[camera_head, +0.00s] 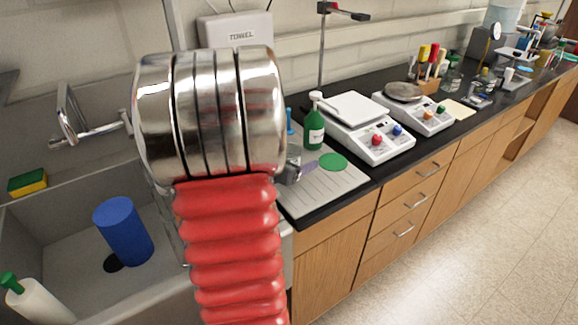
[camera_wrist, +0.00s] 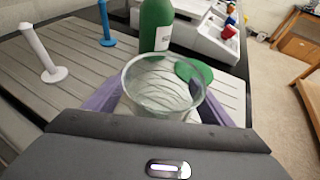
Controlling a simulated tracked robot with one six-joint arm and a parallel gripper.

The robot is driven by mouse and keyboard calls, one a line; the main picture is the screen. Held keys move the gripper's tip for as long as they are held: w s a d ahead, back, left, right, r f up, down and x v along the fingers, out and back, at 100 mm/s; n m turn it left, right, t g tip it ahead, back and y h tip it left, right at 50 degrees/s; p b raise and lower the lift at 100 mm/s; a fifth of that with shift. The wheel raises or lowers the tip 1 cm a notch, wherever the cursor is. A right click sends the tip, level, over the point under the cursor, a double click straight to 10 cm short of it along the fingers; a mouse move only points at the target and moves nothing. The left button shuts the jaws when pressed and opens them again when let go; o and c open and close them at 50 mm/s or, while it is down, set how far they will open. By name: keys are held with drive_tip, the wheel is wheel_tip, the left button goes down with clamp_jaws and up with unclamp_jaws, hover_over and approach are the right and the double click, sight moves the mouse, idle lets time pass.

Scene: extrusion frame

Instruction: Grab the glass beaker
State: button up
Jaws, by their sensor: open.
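The clear glass beaker (camera_wrist: 163,85) stands on the ribbed grey drainboard in the middle of the wrist view. My gripper (camera_wrist: 162,104) is open, with one purple finger showing on the left of the beaker and one on the right. The beaker appears between the fingers; I cannot tell if either touches it. The beaker's glass (camera_head: 294,151) is only partly visible there.
A green bottle (camera_head: 314,126) stands close behind the beaker, and a green disc (camera_head: 333,162) lies beside it. White and blue pegs rise from the drainboard (camera_head: 325,190). A balance (camera_head: 368,140) stands to the right. The sink with a blue cylinder (camera_head: 123,230) is on the left.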

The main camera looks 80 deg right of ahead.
idle(0.4)
drive_tip(key=c, duration=1.2)
